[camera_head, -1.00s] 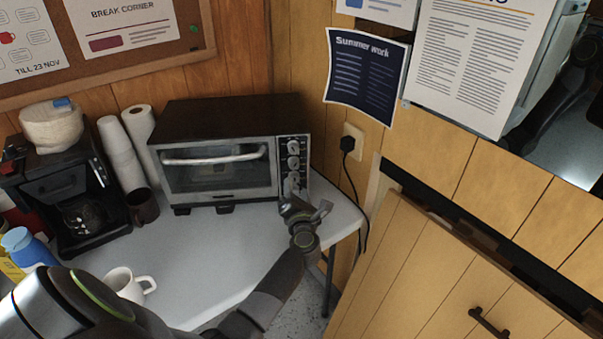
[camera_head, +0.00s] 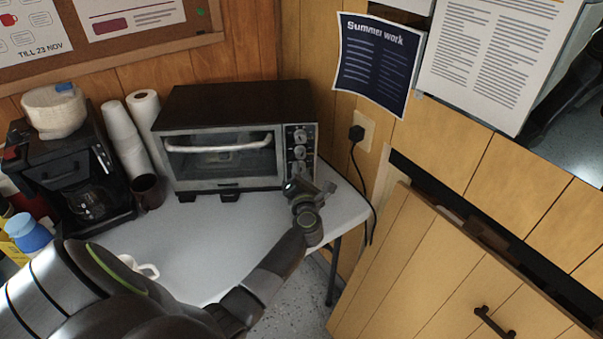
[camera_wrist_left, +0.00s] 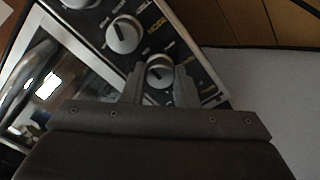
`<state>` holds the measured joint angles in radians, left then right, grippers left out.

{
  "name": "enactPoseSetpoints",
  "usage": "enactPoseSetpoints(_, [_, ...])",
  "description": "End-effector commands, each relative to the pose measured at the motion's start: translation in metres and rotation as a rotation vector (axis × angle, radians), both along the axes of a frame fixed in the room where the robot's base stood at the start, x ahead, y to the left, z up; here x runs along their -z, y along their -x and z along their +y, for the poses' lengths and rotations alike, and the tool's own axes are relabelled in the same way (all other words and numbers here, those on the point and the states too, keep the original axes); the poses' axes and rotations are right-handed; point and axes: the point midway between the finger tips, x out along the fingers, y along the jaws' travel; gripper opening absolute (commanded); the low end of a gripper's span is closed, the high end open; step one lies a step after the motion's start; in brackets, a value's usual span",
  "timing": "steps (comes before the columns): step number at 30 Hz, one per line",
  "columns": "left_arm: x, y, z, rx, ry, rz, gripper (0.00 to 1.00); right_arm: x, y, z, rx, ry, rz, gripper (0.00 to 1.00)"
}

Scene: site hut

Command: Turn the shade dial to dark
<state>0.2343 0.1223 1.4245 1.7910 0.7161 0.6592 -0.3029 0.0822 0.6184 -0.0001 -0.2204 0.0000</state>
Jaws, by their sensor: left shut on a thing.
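The toaster oven (camera_head: 240,108) stands at the back of the table, with a column of grey dials on its right-hand panel. The top dial (camera_head: 299,135) and middle dial (camera_head: 299,152) are clear of my gripper. My left gripper (camera_head: 298,178) is at the lowest dial, which it mostly hides in the head view. In the left wrist view my left gripper (camera_wrist_left: 159,88) has one finger on each side of the lowest dial (camera_wrist_left: 159,71) and is shut on it. The dial's lettering is too blurred to read. My right gripper is not in view.
A power cord (camera_head: 358,185) hangs from the wall socket at right.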

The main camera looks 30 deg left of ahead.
Motion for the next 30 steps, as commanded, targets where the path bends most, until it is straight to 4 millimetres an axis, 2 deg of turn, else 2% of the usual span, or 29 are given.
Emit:
enactPoseSetpoints(8, [-0.002, 0.000, 0.000, 0.000, -0.032, 0.027, 0.04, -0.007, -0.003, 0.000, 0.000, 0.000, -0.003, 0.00])
enactPoseSetpoints(14, [-0.004, 0.000, 0.000, 0.000, -0.119, 0.098, 0.04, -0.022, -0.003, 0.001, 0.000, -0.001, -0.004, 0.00])
enactPoseSetpoints(30, [-0.004, 0.000, -0.001, 0.001, -0.507, 0.407, 0.04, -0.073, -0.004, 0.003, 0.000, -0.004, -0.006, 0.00])
